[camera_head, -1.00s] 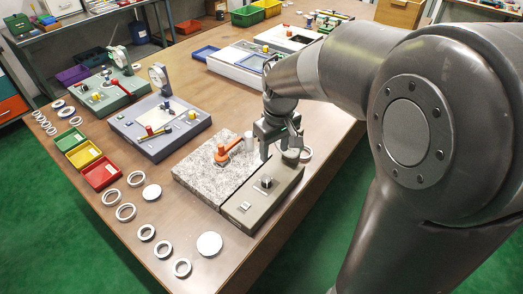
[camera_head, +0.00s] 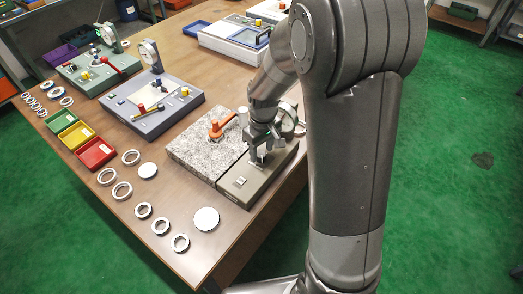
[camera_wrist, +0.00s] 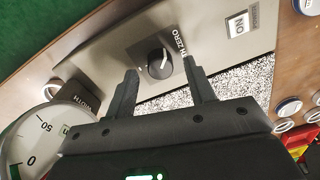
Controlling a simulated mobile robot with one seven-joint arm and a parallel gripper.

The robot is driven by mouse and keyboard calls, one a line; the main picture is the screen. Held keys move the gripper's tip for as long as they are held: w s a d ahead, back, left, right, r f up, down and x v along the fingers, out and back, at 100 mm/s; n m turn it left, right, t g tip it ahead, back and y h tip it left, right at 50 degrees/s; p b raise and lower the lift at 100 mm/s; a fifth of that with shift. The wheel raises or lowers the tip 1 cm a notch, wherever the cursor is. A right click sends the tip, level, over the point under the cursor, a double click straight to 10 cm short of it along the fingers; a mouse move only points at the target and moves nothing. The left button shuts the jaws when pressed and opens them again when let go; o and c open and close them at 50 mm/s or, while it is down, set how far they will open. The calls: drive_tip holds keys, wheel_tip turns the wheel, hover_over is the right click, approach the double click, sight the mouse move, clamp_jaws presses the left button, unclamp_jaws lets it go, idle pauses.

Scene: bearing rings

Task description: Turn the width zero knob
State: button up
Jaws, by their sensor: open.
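The width zero knob (camera_wrist: 160,63) is a dark round knob with a white pointer line, on a grey-olive panel (camera_wrist: 110,50) in the wrist view. Lettering ending in "ZERO" is beside it, partly covered by a finger. My gripper (camera_wrist: 158,75) is open, with one finger on each side of the knob; I cannot tell whether they touch it. In the head view my gripper (camera_head: 257,158) is over the grey box (camera_head: 240,188) joined to the granite plate (camera_head: 195,146), and it hides the knob there.
A round dial (camera_wrist: 32,140) is close to my gripper in the wrist view. Loose rings and discs (camera_head: 206,218) lie at the front. A blue-grey fixture (camera_head: 155,108) stands to the left.

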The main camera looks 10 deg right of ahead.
drive_tip(key=shift+f, duration=0.5)
drive_tip(key=c, duration=1)
drive_tip(key=shift+m, duration=0.4)
drive_tip(key=m, duration=0.5)
drive_tip(key=shift+m, duration=0.3)
drive_tip(key=m, duration=0.5)
drive_tip(key=shift+s, duration=0.1)
drive_tip(key=shift+m, duration=0.3)
